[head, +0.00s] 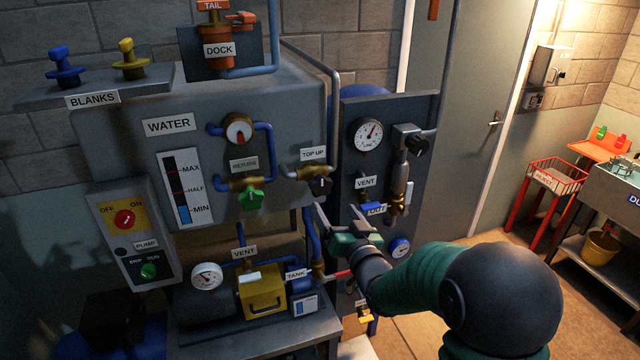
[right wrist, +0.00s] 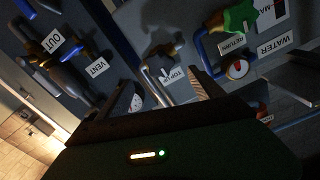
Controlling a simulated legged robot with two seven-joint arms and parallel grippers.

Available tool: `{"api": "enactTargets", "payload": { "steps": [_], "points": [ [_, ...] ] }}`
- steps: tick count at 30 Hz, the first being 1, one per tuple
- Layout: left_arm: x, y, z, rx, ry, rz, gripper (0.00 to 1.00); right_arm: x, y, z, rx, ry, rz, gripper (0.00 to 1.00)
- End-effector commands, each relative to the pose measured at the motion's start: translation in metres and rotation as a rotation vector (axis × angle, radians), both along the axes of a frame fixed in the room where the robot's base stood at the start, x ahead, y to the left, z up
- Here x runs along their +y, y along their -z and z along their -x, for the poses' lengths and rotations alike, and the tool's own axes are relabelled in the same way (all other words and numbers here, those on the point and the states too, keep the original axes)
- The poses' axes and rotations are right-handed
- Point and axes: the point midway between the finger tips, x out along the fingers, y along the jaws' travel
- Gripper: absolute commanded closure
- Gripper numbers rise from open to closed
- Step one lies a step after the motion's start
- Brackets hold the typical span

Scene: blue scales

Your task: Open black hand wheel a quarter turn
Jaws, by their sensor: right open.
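A small black hand wheel (head: 320,186) sits on the brass valve beside the TOP UP label (head: 313,155), on the right part of the water unit's front. In the right wrist view, the TOP UP label (right wrist: 172,75) and the dark, shadowed valve (right wrist: 165,50) lie ahead between the fingers. My right gripper (head: 347,216) is open and empty, below and a little right of the wheel, apart from it. Another black knob (head: 417,144) is on the fitting on the right panel. My left gripper is not in view.
A green hand wheel (head: 250,198) is left of the black one, under RETURN. A grey pipe (head: 335,110) runs down close beside the TOP UP valve. The gauge panel (head: 345,115) with VENT and OUT fittings stands right. A yellow box (head: 262,292) is below.

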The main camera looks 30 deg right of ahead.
Motion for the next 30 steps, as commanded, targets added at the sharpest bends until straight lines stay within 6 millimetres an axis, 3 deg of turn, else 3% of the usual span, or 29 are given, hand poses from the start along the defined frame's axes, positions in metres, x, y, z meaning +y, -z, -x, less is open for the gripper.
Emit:
{"api": "enactTargets", "payload": {
  "steps": [6, 12, 24, 30],
  "points": [
    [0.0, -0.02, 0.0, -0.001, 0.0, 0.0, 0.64, -0.013, -0.001, -0.059, 0.006, -0.002, -0.001, 0.23],
    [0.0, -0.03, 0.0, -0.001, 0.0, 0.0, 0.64, -0.022, -0.002, -0.096, 0.003, -0.001, -0.001, 0.23],
    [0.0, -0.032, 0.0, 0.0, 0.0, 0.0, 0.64, -0.025, 0.001, -0.108, 0.004, -0.001, 0.001, 0.24],
    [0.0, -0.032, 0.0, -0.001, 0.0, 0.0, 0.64, -0.025, 0.0, -0.108, 0.004, -0.001, 0.001, 0.5]
  ]
}}
